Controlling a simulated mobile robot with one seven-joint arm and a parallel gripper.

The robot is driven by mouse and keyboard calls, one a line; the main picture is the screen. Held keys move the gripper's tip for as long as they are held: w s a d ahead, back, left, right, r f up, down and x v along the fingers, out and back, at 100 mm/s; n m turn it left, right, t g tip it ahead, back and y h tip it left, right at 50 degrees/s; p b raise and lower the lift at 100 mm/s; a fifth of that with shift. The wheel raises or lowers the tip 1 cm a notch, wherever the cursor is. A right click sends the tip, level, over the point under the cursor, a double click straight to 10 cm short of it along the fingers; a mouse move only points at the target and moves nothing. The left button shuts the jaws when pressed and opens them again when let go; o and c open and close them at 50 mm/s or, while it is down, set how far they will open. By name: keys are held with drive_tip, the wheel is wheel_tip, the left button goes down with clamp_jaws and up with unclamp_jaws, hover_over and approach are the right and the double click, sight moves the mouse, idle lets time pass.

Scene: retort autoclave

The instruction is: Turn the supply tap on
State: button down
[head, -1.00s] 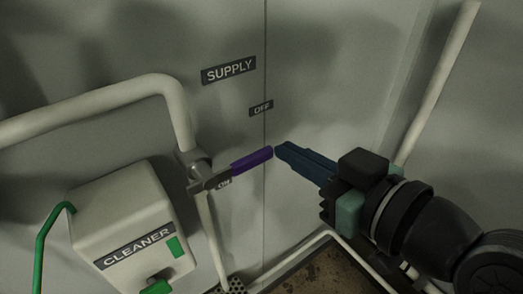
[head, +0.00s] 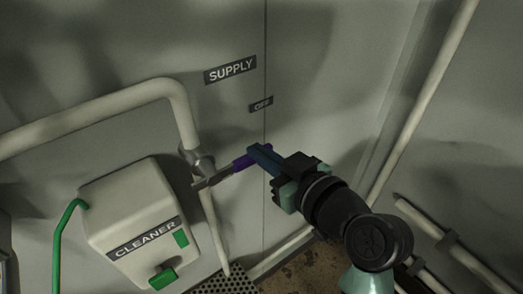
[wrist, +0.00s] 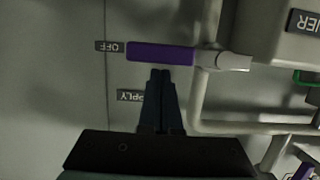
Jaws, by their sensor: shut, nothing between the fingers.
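The supply tap has a grey metal body (head: 199,163) on the white pipe and a lever with a purple grip (head: 240,163). In the head view the lever slants up and right from its pivot. In the wrist view the purple grip (wrist: 160,54) lies level, its free end beside the OFF label (wrist: 108,46). My gripper (head: 254,150) is shut and empty, its fingertips overlapping the grip's free end in the head view. In the wrist view the fingertips (wrist: 160,72) are just below the grip, on the SUPPLY label's side. I cannot tell whether they touch it.
The SUPPLY label (head: 230,70) is on the wall above the tap; the OFF label also shows in the head view (head: 261,104). A CLEANER box (head: 130,215) with a green hose is left of the tap. Pipes run along the right wall (head: 425,105).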

drive_tip(key=shift+d+f+m, duration=0.1)
drive_tip(key=shift+f+m, duration=0.15)
drive_tip(key=shift+m, duration=0.05)
drive_tip(key=shift+f, duration=0.2)
drive_tip(key=s+a+f+m+y+b, duration=0.2)
drive_tip(key=f+m, duration=0.8)
drive_tip(key=m, duration=0.5)
drive_tip(key=shift+s+a+f+y, duration=0.3)
drive_tip(key=shift+s+a+y, duration=0.2)
drive_tip(key=shift+a+y, duration=0.95)
drive_tip(key=shift+d, duration=0.15)
